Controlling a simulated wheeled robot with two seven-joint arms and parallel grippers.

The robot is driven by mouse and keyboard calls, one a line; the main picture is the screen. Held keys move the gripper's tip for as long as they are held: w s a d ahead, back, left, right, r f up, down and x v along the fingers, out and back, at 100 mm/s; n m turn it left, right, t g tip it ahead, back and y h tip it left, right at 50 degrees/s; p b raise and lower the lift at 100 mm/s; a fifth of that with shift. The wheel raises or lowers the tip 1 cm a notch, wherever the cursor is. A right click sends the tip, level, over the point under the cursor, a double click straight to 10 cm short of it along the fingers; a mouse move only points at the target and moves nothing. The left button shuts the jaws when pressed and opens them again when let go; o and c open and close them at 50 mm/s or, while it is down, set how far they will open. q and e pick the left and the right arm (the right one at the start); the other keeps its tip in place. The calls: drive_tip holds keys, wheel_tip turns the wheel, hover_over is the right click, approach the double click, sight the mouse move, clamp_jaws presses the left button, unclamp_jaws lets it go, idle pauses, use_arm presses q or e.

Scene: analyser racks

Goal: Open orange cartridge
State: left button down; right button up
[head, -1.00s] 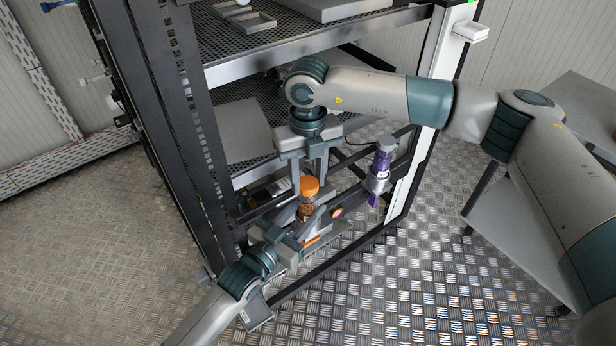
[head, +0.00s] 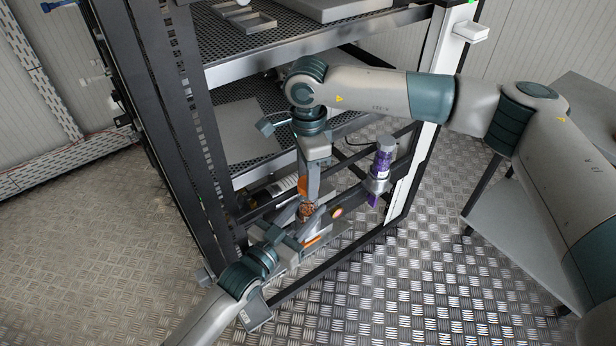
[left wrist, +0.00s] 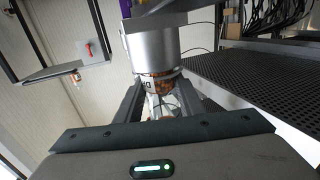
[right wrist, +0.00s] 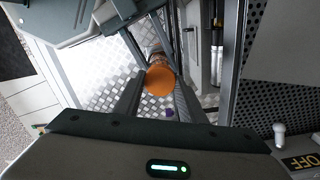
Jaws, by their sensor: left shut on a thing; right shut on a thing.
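The orange cartridge stands upright low in the rack, with an orange cap (head: 303,187) over a brownish, see-through body (head: 307,210). My right gripper (head: 309,190) comes down from above and is shut on the cap. In the right wrist view the round orange cap (right wrist: 160,80) sits between its fingers. My left gripper (head: 303,214) comes in from the lower left and is shut on the body below the cap. In the left wrist view the body (left wrist: 160,88) shows between its fingers, with a grey part above it. I cannot tell whether the cap is loose.
A purple cartridge (head: 381,165) with a grey top stands to the right on the rack's lower rail. Perforated shelves (head: 280,52) and black rack posts (head: 180,110) surround the arms. A grey table (head: 510,235) stands at the right; the metal floor in front is clear.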

drive_tip(key=n, duration=0.4)
drive_tip(key=shift+n, duration=0.3)
drive_tip(key=n, duration=0.8)
drive_tip(key=shift+n, duration=0.3)
drive_tip(key=n, duration=0.4)
drive_tip(key=shift+r, duration=0.35)
drive_tip(key=shift+r, duration=0.7)
drive_tip(key=shift+r, duration=0.15)
